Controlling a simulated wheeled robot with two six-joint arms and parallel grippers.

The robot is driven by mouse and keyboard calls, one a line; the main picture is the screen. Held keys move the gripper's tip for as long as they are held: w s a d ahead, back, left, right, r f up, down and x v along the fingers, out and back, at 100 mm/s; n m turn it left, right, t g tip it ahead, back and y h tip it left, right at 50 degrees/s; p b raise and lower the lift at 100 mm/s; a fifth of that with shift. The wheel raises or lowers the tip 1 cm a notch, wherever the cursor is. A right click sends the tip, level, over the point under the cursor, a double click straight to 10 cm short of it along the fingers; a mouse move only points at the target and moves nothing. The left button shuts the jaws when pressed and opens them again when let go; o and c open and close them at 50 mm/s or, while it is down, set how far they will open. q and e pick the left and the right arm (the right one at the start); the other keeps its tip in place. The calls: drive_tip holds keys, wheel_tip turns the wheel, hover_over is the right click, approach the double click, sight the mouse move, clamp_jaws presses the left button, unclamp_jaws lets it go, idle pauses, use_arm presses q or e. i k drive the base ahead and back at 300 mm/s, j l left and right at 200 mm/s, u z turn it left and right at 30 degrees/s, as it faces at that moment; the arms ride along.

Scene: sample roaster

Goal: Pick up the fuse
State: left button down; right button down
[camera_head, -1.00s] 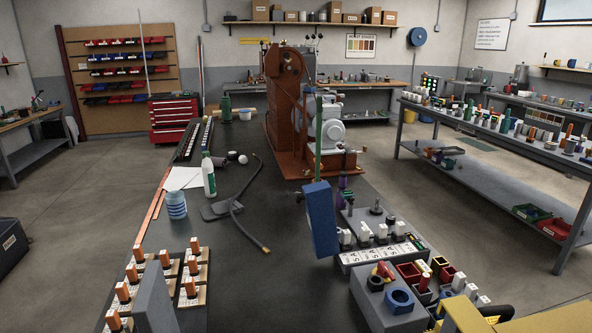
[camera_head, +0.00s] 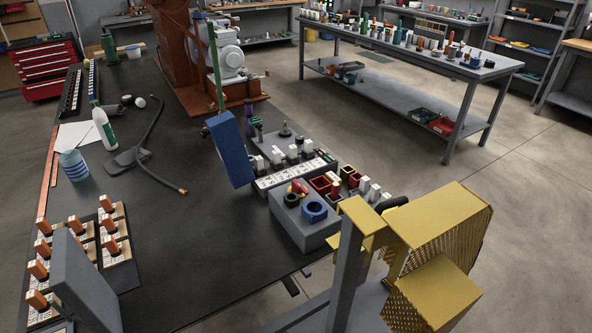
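I cannot single out the fuse at this size. Several small white blocks (camera_head: 276,155) stand behind a white labelled strip (camera_head: 290,174) at the right of the dark table. Several orange-topped pieces (camera_head: 107,203) sit on pale, labelled bases at the lower left. A grey block (camera_head: 302,226) carries a blue ring (camera_head: 314,210) and a red and yellow piece, with small red and yellow open bins beside it.
A black hose (camera_head: 156,130) lies on the table (camera_head: 190,250). The table's middle front is clear.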

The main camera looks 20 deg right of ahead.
sight(292, 149)
drive_tip(key=z, duration=0.9)
drive_tip(key=l+z, duration=0.4)
drive_tip(key=i+l+z, duration=0.1)
drive_tip(key=l+z, duration=0.3)
drive_tip(key=l, duration=0.2)
drive_tip(key=i+l+z, duration=0.15)
drive_tip(key=l+z, duration=0.25)
drive_tip(key=i+l, duration=0.2)
drive_tip(key=i, duration=0.2)
drive_tip(key=i+l+z, duration=0.15)
drive_tip(key=i, duration=0.3)
drive_tip(key=i+l, duration=0.25)
drive_tip(key=i, duration=0.15)
drive_tip(key=i+l+z, duration=0.1)
drive_tip(key=i, duration=0.35)
drive_tip(key=i+j+u, duration=0.1)
drive_tip(key=i+u, duration=0.7)
drive_tip(key=i+l+u, duration=0.1)
drive_tip(key=i+u, duration=0.3)
drive_tip(key=i+l+u, duration=0.2)
drive_tip(key=u, duration=0.2)
drive_tip(key=i+j+u, duration=0.2)
drive_tip(key=i+u, duration=0.95)
drive_tip(key=i+l+u, duration=0.35)
drive_tip(key=i, duration=0.15)
drive_tip(key=i+j, duration=0.05)
drive_tip(key=j, duration=0.05)
